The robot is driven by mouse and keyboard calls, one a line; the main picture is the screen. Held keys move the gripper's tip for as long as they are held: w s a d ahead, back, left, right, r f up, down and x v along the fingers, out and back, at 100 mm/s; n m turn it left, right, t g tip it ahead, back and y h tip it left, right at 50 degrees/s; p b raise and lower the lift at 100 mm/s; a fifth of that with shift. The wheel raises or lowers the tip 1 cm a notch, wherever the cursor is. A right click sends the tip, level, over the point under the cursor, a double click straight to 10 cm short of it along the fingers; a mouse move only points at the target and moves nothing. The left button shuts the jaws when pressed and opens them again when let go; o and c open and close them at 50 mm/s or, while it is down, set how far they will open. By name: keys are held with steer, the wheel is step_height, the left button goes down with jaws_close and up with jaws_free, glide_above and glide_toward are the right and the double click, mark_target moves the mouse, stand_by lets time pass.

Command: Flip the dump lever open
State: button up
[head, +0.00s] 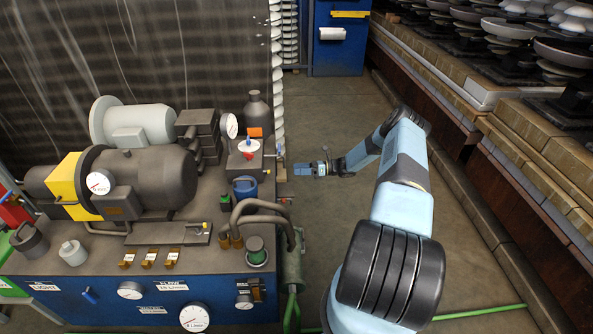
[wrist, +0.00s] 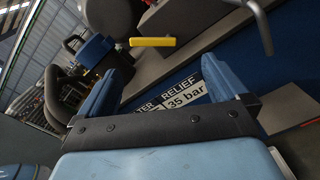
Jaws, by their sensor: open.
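My gripper (head: 300,169) is open and empty, just right of the hydraulic unit's far right edge. In the wrist view its two blue fingers (wrist: 166,72) stand apart, with the unit's side and a label (wrist: 185,98) reading "RELIEF 35 bar" between and beyond them. A thin grey curved handle (wrist: 263,25) sticks out at the wrist view's upper right; I cannot tell if it is the dump lever. A flat yellow bar (wrist: 152,41) lies beyond the fingertips. In the head view a valve block (head: 247,157) with a red knob is left of the gripper. The lever's position is unclear.
The blue filler cap (head: 244,187) stands on the unit top; it also shows in the wrist view (wrist: 90,50). Bent pipes (head: 265,215) are nearer. Bare floor (head: 335,120) lies right of the unit, and insulator stacks (head: 560,60) line the far right.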

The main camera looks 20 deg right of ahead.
steer(key=shift+v, duration=2.9)
steer(key=v, duration=1.3)
steer(key=shift+d+f, duration=0.2)
steer(key=shift+d, duration=0.2)
